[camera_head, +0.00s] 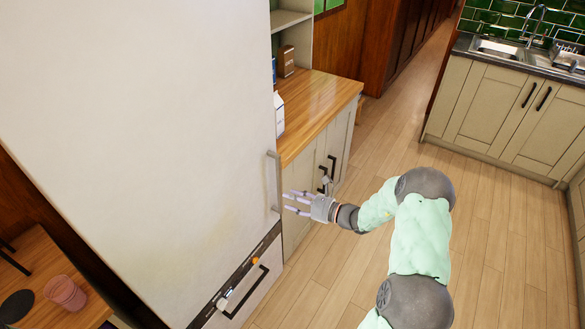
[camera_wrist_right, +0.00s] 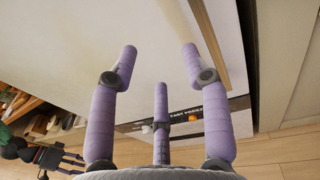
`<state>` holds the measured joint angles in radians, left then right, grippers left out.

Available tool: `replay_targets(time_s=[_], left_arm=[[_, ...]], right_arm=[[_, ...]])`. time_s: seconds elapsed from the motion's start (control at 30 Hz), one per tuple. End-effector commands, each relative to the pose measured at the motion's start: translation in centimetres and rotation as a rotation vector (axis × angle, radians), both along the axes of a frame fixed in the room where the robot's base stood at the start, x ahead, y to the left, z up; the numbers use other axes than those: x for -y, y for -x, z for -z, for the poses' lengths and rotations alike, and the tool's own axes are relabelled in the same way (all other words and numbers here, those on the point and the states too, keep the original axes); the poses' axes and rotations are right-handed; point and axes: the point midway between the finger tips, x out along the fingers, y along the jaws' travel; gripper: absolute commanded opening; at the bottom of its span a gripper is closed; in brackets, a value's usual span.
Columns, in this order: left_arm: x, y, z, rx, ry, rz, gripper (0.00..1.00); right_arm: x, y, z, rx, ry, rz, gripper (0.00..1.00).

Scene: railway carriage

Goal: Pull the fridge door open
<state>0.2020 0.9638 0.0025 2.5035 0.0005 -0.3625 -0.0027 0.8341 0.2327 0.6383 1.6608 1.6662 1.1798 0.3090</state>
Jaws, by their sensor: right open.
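The fridge door (camera_head: 140,120) is a large pale panel filling the left of the head view. It looks closed. Its upright grey handle (camera_head: 274,182) is near the right edge. My right gripper (camera_head: 289,202) is open and empty, with its fingers pointing at the handle's lower part. In the wrist view the handle (camera_wrist_right: 205,40) runs past the right-hand fingertip, not between the fingers. I cannot tell whether they touch. What looks like my left gripper (camera_wrist_right: 68,160) shows small at the lower left of the wrist view; its jaw state is unclear.
Below the door is an appliance front with a dark handle (camera_head: 245,292). A wooden counter (camera_head: 322,100) with a white carton (camera_head: 279,114) and cabinets stands just right of the fridge. A sink unit (camera_head: 500,105) is at the back right. The floor (camera_head: 490,230) is clear.

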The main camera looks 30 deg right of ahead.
Motion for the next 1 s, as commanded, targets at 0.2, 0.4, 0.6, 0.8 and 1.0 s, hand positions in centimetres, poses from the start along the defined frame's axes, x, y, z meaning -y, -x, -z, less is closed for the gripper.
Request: replay_targets(time_s=[0.2,0.4,0.6,0.8,1.0], left_arm=[[0.0,0.0,-0.2,0.001,0.000,-0.001,0.40],[0.0,0.0,0.4,0.001,0.000,-0.001,0.40],[0.0,0.0,1.3,0.001,0.000,-0.001,0.40],[0.0,0.0,2.0,0.000,0.000,-0.001,0.40],[0.0,0.0,2.3,0.000,0.000,-0.001,0.40]], right_arm=[[3.6,-0.5,-3.5,0.095,-0.049,0.097,0.48],[2.8,-2.3,-3.5,0.100,-0.051,0.097,0.48],[1.4,-5.6,-3.3,0.098,-0.051,0.096,0.48],[0.2,-8.5,-3.4,0.098,-0.050,0.096,0.48],[-0.4,-10.0,-3.4,0.096,-0.051,0.097,0.48]])
